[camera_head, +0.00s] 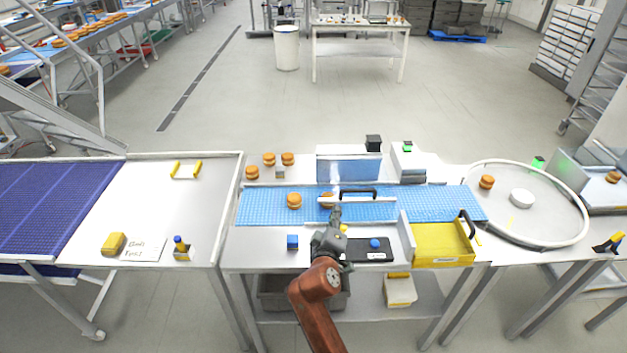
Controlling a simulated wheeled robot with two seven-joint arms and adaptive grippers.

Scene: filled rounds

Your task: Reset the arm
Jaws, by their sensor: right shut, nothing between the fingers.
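My right arm rises from the bottom centre, with a reddish-brown link and a grey wrist. Its gripper (336,198) is shut and empty, over the blue conveyor belt (262,206) at the middle of the bench. Another bun (294,201) sits on the belt to the left. My left gripper is not in view.
A belt-spanning machine with a black handle (360,193) stands close to the gripper. A yellow tray (440,243) is at right, and a black panel with a blue button (375,244) at the front. The left tabletop (200,210) is mostly clear.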

